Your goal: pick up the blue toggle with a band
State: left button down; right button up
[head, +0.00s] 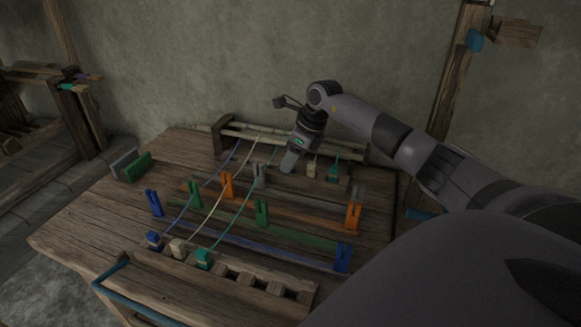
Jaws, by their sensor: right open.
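The blue toggle (153,240) is a small block at the front left of the wooden loom table. A thin blue band runs from it up and to the right toward the rear rail. A cream toggle (178,247) and a teal toggle (203,258) sit beside it, each with its own band. My right gripper (288,167) points down over the rear of the table, near the grey forked peg and well away from the blue toggle. It is open, with no object seen in it; its fingertips are small and dim. My left gripper is out of view.
Forked pegs stand mid-table, including a blue one (154,203), an orange one (353,216) and another blue one (342,258). Coloured strips lie between them. A slotted wooden rack (262,283) runs along the front. Green and grey blocks (137,166) lie at the left.

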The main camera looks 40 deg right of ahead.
jog(key=shift+w+a+f, duration=0.1)
jog(key=shift+w+f, duration=0.1)
jog(key=shift+f, duration=0.15)
grip_shut()
jog(key=shift+r, duration=0.15)
notch_tip(320, 180, up, 20)
jog(key=p, duration=0.1)
dwell(0.3)
